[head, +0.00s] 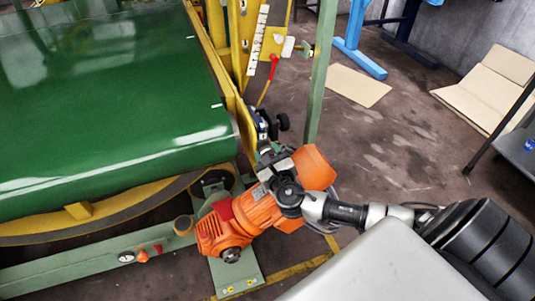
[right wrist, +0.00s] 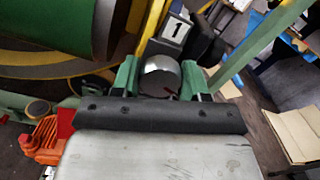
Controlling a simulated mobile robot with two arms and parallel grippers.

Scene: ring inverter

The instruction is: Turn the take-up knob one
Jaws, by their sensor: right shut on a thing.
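The take-up knob one (right wrist: 160,68) is a silver, rounded knob in the right wrist view, beside a dark block with a white "1" label (right wrist: 175,30). My right gripper (right wrist: 160,84) has one green finger on each side of the knob and is shut on it. In the head view my right gripper (head: 268,154) reaches the side of the green-belted machine, and the knob is hidden there behind the gripper and wrist. My left gripper is in neither view.
The green belt (head: 110,100) fills the left, with a yellow frame along its edge. An orange motor (head: 225,225) sits close below my right wrist. A green post (head: 321,75) stands just behind. Flat cardboard (head: 357,86) lies on the open floor at right.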

